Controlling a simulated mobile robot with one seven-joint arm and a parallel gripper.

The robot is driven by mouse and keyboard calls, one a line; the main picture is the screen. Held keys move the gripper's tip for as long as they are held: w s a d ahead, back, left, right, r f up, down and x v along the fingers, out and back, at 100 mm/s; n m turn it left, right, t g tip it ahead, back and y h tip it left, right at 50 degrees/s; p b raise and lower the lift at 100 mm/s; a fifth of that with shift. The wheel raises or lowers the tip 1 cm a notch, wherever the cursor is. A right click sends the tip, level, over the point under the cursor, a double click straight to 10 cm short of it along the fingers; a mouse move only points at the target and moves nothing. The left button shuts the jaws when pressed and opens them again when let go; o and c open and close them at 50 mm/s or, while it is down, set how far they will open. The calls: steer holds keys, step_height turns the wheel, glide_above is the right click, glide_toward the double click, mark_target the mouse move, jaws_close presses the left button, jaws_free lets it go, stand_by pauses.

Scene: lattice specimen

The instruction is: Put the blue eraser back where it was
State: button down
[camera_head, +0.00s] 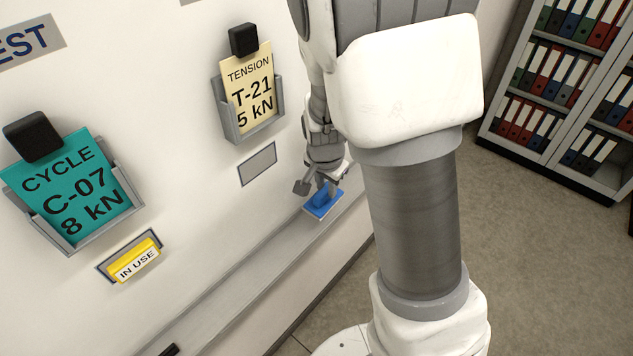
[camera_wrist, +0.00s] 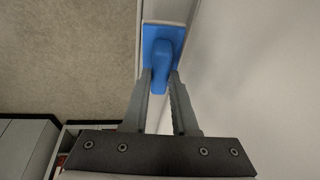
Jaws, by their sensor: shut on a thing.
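The blue eraser (camera_head: 322,205) has a flat blue pad with a raised blue grip. In the head view it is at the grey ledge (camera_head: 262,262) along the foot of the white board. My gripper (camera_head: 322,186) is above it with its fingers shut on the grip. In the wrist view the eraser (camera_wrist: 161,55) is between the two fingertips of my gripper (camera_wrist: 160,84), its pad pointing away from me. The pad appears at or just above the ledge; I cannot tell whether it touches.
A teal CYCLE card (camera_head: 70,190) and a cream TENSION card (camera_head: 250,90) sit in grey holders on the board. A yellow IN USE tag (camera_head: 135,260) is in a frame; another frame (camera_head: 258,164) is empty. A dark object (camera_head: 168,350) lies on the ledge. Binder shelves (camera_head: 560,90) stand right.

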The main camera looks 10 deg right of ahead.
mark_target(322, 191)
steer(key=shift+w+a+f, duration=0.4)
steer(key=shift+w, duration=0.05)
step_height(322, 191, down, 4)
steer(key=shift+r+b, duration=0.2)
steer(key=shift+b, duration=0.15)
steer(key=c, duration=0.7)
jaws_free()
steer(key=shift+f+b, duration=0.25)
steer(key=shift+b, duration=0.1)
steer(key=a+p+v, duration=0.1)
steer(key=p+v, duration=0.5)
steer(key=v, duration=1)
steer(key=s+d+r+n+t+y, duration=0.1)
steer(key=s+d+r+n+t, duration=0.1)
steer(key=s+r+n, duration=0.8)
steer(key=shift+s+d+r+t+p, duration=0.3)
steer(key=shift+s+d+r, duration=0.15)
steer(key=shift+s+r, duration=2.6)
